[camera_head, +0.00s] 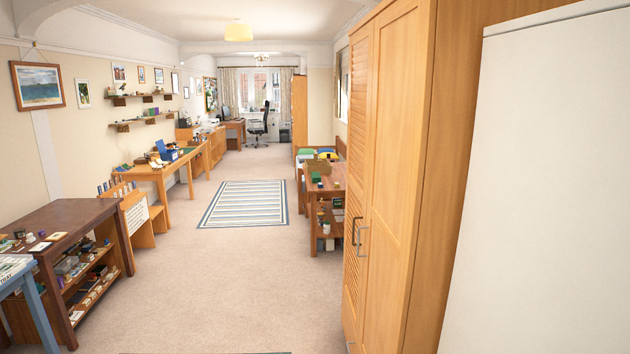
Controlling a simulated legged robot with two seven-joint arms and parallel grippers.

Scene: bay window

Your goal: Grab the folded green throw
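I cannot clearly make out a folded green throw. A small green item (307,151) shows far off, beside a blue and a yellow item, behind the wooden table on the right; it is too small to tell whether it is cloth. A smaller dark green block-like item (316,177) lies on that wooden table (325,193). Neither of my grippers is in view.
A tall wooden wardrobe (398,150) and a white panel (545,190) block the near right. A dark shelf table (75,235) and wooden desks (160,172) line the left. Open carpet (225,280) runs down the middle to a striped rug (246,203).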

